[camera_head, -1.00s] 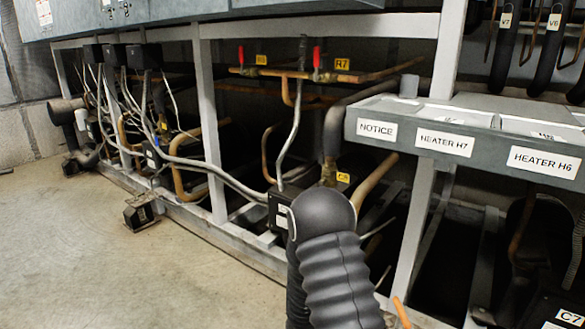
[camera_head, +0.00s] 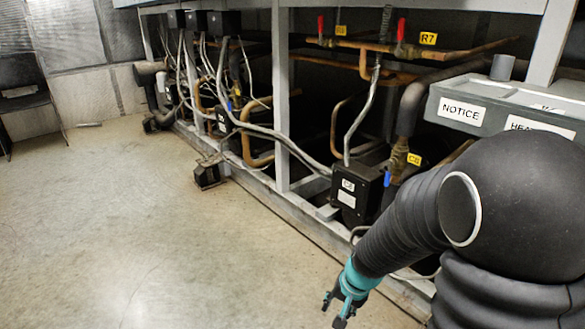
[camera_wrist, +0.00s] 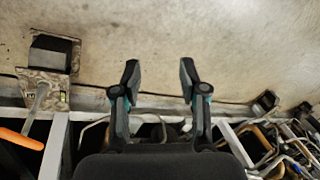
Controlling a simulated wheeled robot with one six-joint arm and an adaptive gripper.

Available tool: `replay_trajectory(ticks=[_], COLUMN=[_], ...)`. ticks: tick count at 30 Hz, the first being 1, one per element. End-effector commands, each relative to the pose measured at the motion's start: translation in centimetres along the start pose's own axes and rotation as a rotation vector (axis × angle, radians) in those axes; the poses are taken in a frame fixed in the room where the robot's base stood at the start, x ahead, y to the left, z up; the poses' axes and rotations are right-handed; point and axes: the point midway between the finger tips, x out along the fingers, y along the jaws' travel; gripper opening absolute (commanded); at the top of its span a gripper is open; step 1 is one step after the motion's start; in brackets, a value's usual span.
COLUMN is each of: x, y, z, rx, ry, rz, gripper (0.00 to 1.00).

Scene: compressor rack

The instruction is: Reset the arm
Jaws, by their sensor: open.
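My gripper (camera_head: 340,308) is at the lower middle of the head view, at the end of my black-sleeved arm with a teal band near the wrist. It hangs in front of the rack's lower rail, over the floor side. In the wrist view my gripper (camera_wrist: 160,78) has its two dark fingers spread apart. Nothing is between them but bare concrete floor behind. The compressor rack (camera_head: 282,110) stands behind and to the right of my arm. My arm hides part of the rack's lower right.
Red-handled valves (camera_head: 401,30) and copper pipes run along the rack. A black box (camera_head: 357,190) sits low behind my gripper. A small block (camera_head: 207,172) stands by the rail. A NOTICE-labelled panel (camera_head: 462,111) juts out at right. The floor (camera_head: 130,220) at left is clear.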

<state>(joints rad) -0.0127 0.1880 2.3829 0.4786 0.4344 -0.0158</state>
Motion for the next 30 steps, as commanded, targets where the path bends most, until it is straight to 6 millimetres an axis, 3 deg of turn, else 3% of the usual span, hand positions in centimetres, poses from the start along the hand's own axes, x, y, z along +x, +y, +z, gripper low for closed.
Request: replay_trajectory(ticks=[3,15,24,30], x=[-4.1,-15.2,-22.1,-25.1], y=[0.1,3.5,4.7,4.4], z=[2.2,8.2,10.0,10.8], rx=[-0.102,-0.345,-0.428,-0.436], ry=[-0.032,-0.01,0.197,0.314], rz=[0.011,0.129,0.164,0.137], gripper=[0.43,0.43,0.43,0.43])
